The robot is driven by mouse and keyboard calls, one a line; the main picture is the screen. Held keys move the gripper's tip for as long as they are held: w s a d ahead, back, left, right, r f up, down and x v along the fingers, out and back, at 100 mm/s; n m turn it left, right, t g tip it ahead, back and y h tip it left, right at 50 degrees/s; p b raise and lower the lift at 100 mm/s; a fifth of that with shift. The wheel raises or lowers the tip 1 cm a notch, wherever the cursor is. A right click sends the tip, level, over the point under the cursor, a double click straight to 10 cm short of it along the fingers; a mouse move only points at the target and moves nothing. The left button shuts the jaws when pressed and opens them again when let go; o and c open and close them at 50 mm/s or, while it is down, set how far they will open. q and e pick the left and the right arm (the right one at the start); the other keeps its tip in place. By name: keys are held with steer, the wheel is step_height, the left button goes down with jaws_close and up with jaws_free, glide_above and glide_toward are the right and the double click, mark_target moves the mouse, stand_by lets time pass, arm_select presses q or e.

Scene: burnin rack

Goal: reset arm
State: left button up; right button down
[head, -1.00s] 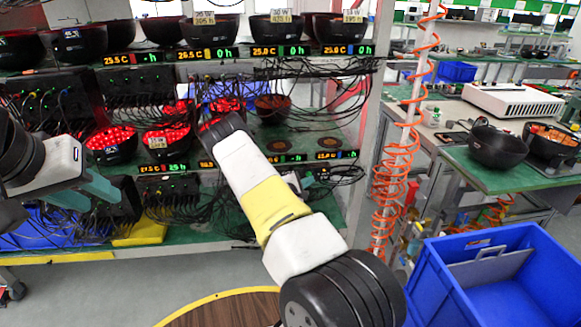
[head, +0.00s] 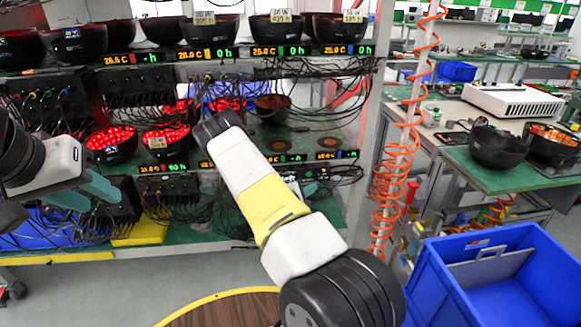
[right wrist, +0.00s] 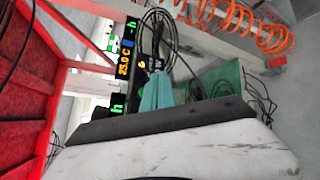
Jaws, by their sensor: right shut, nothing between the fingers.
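My right arm (head: 270,205) reaches from the lower middle of the head view up to the rack, its dark far end in front of the lower shelf. My right gripper (right wrist: 157,92) shows in the right wrist view with its teal fingers together and nothing between them; in the head view it is hidden behind the arm. My left gripper (head: 100,187) is at the left of the head view, its teal fingers in front of the rack's lower part. I cannot tell whether it is open, and no object shows in it.
The rack holds black bowls (head: 277,28), red-lit bowls (head: 110,145), cables and displays. A rack post (head: 372,130) and coiled orange hose stand right of my arm. A blue crate (head: 437,270) is at lower right. A red panel (right wrist: 25,95) fills the right wrist view's left side.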

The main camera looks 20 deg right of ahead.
stand_by(0.6)
steer(key=s+a+r+m+g+y, duration=0.1)
steer(key=s+r+m+g, duration=0.4)
steer(key=r, duration=0.4)
steer(key=s+a+r+m+g+y, duration=0.1)
steer(key=s+r+m+g+y, duration=0.1)
steer(key=s+r+m, duration=0.6)
steer(key=s+a+r+t+y, duration=0.5)
steer(key=s+a+r+y, duration=0.7)
steer(key=s+a+r, duration=0.8)
steer(key=a+r, duration=0.1)
steer(key=a, duration=0.3)
steer(key=shift+s+r+n, duration=0.25)
steer(key=shift+s+n, duration=0.1)
steer(key=shift+n, duration=0.05)
